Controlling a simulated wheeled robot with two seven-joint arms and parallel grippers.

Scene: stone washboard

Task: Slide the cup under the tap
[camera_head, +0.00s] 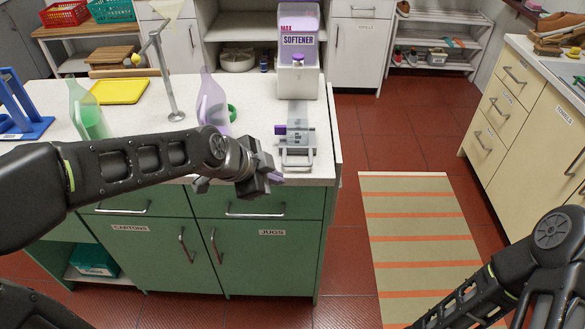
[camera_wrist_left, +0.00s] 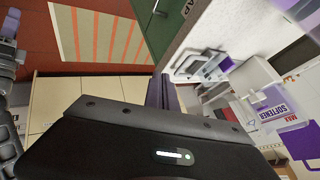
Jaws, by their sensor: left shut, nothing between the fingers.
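A grey see-through cup (camera_head: 299,118) with a purple handle (camera_head: 281,130) stands on the counter's right end, in front of the softener dispenser (camera_head: 298,40). A small white tap-like part (camera_head: 298,60) shows on the dispenser's front, behind the cup. A metal loop (camera_head: 297,158) lies in front of the cup. My left gripper (camera_head: 276,178) is shut and empty at the counter's front edge, left of and nearer than the loop. In the left wrist view its fingers (camera_wrist_left: 164,94) are together, apart from the loop (camera_wrist_left: 190,63) and purple handle (camera_wrist_left: 226,63). My right gripper appears partly at that view's left edge (camera_wrist_left: 11,22).
A clear purple-tinted bottle (camera_head: 211,104), a green bottle (camera_head: 88,112), a metal stand (camera_head: 168,80) and a yellow board (camera_head: 119,91) stand left on the counter (camera_head: 140,112). Green cabinets (camera_head: 150,240) are below. The floor right of the counter is clear around a striped mat (camera_head: 418,235).

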